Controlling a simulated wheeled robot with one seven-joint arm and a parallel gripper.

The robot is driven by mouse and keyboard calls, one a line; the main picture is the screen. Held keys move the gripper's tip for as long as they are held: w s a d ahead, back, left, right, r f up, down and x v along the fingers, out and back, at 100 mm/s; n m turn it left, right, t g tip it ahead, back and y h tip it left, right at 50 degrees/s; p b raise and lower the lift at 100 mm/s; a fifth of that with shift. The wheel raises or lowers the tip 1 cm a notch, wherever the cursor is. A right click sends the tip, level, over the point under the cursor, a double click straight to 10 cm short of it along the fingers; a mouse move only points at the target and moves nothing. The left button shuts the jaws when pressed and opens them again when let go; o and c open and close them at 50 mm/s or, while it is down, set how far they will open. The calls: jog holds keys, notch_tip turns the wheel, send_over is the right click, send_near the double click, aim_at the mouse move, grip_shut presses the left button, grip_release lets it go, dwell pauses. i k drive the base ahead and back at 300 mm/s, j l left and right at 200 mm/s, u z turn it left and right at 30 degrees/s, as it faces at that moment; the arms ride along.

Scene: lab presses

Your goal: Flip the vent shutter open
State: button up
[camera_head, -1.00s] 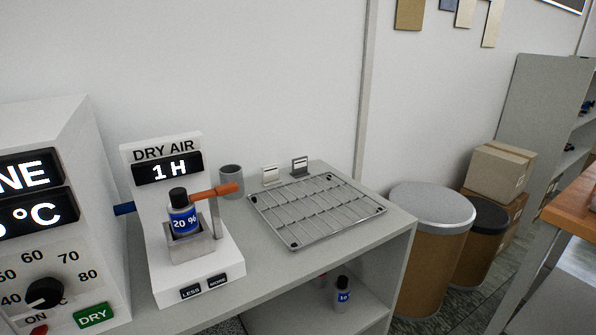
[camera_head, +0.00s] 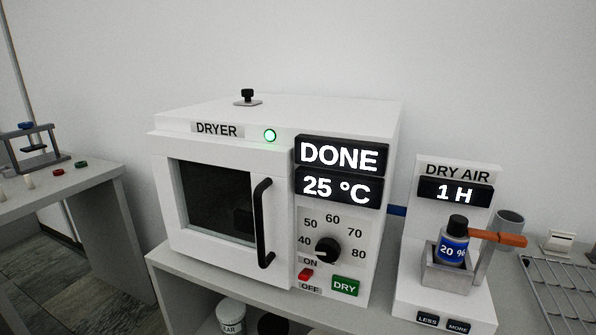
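A white dryer (camera_head: 222,146) stands on the grey bench, with a dark window, a black vertical door handle (camera_head: 262,222) and displays reading DONE and 25 °C. Its door looks closed. On its top is a small plate with a black knob (camera_head: 247,97), which may be the vent shutter; I cannot tell whether it is open or closed. A green lamp (camera_head: 270,135) is lit on the front. My gripper is not in view.
A dry air unit (camera_head: 457,174) reading 1 H stands right of the dryer, holding a blue-labelled bottle (camera_head: 455,246) beside an orange-handled lever (camera_head: 497,238). Another table (camera_head: 95,178) stands left, across a floor gap.

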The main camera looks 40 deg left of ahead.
aim_at(247, 93)
jog(key=u, duration=1.3)
jog(key=i+j+u, duration=0.15)
jog(key=i+j, duration=0.2)
jog(key=j, duration=0.2)
jog(key=i+j+u, duration=0.2)
jog(key=i+j, duration=0.15)
jog(key=j, duration=0.2)
